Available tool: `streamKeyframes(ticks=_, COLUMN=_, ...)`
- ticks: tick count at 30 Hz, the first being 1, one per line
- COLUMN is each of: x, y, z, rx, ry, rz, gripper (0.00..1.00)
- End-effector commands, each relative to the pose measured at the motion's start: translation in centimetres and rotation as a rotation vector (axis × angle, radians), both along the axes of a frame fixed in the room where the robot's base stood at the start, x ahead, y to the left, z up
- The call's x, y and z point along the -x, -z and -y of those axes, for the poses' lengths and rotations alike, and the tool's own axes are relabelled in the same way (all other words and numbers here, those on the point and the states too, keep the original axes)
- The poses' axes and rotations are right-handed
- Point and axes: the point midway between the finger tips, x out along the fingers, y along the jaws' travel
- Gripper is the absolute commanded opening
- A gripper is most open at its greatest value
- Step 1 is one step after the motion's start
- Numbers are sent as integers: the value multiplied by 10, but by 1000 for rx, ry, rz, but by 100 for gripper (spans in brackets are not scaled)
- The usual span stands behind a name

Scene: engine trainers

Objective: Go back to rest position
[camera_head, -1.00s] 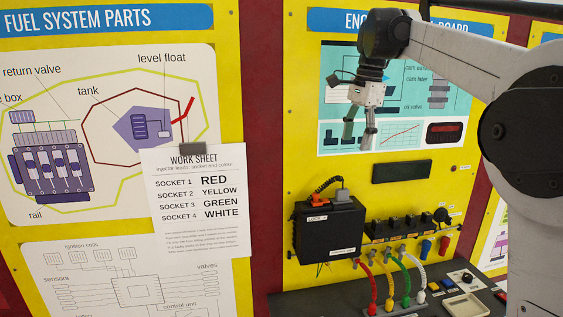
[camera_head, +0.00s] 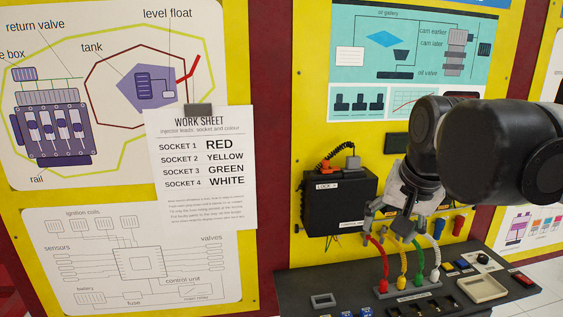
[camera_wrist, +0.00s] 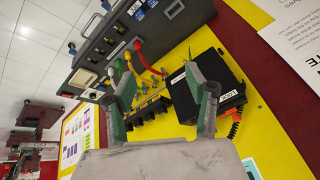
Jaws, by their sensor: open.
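My gripper (camera_head: 390,228) is in front of the yellow board, just above the coloured leads. In the wrist view its two fingers (camera_wrist: 160,82) are spread apart with nothing between them. Red (camera_head: 380,262), yellow (camera_head: 402,264), green (camera_head: 418,262) and white (camera_head: 435,258) leads arch up from a socket strip on the dark bench. In the head view my gripper and arm hide their upper ends and part of the socket row behind. The wrist view shows the leads beyond the fingers, with the red lead (camera_wrist: 150,62) nearest the middle.
A black box (camera_head: 338,203) with an orange-tipped coiled cord is mounted left of my gripper. The dark bench (camera_head: 300,283) carries a pale tray (camera_head: 482,289) and small controls. A work sheet (camera_head: 203,170) hangs at left, listing red, yellow, green, white for sockets 1 to 4.

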Motion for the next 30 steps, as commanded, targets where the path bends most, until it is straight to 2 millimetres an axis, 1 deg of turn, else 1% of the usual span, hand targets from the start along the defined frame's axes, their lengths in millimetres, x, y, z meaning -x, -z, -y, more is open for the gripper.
streamKeyframes(ticks=1, x=15, y=22, z=0, rx=19, ry=-33, rz=18, gripper=51)
streamKeyframes(ticks=9, x=81, y=115, z=-1, rx=136, ry=-217, rz=118, gripper=51)
streamKeyframes(ticks=12, x=98, y=142, z=-1, rx=173, ry=-270, rz=146, gripper=51)
streamKeyframes(ticks=15, x=109, y=161, z=-1, rx=200, ry=-305, rz=166, gripper=51)
streamKeyframes(ticks=19, x=116, y=172, z=-1, rx=218, ry=-329, rz=177, gripper=51)
streamKeyframes(ticks=30, x=116, y=172, z=-1, rx=220, ry=-331, rz=179, gripper=51)
